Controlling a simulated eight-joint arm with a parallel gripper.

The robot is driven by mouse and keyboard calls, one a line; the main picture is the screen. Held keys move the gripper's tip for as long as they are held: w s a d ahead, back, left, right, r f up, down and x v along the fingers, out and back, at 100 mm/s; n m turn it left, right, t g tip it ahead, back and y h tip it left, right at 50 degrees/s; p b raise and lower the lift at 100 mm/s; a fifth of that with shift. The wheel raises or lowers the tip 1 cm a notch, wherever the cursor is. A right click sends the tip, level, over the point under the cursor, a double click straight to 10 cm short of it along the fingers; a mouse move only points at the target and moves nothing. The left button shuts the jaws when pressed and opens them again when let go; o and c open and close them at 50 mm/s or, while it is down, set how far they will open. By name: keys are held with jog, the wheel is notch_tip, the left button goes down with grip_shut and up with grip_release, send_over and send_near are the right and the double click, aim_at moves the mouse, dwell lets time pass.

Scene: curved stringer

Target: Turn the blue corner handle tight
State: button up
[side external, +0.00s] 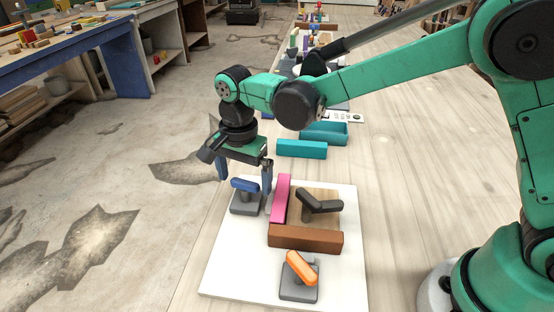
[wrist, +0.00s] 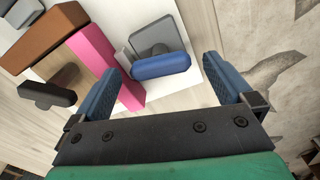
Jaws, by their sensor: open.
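The blue corner handle (side external: 245,184) sits on a grey clamp base (side external: 246,203) at the far left corner of the white board. It also shows in the wrist view as a blue rounded bar (wrist: 161,66) on its grey base (wrist: 153,36). My gripper (side external: 245,185) is open, with one finger on each side of the blue handle. In the wrist view my gripper (wrist: 168,88) shows its two blue padded fingers apart, with the blue handle between and beyond them. I cannot tell whether either finger touches the handle. The right finger is close to the pink block.
A pink block (side external: 281,199) stands just right of the blue handle, and a brown block (side external: 305,237) lies in front. A dark handle (side external: 320,202) and an orange handle (side external: 301,268) are on the white board (side external: 236,270).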

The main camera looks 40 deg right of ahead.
aim_at(245, 181)
jog(key=shift+r, duration=2.65)
jog(key=shift+n, duration=0.4)
jog(key=c, duration=0.7)
jog(key=n, duration=1.7)
jog(key=shift+f+n, duration=0.1)
jog(key=shift+n, duration=0.2)
jog(key=shift+f, duration=2.8)
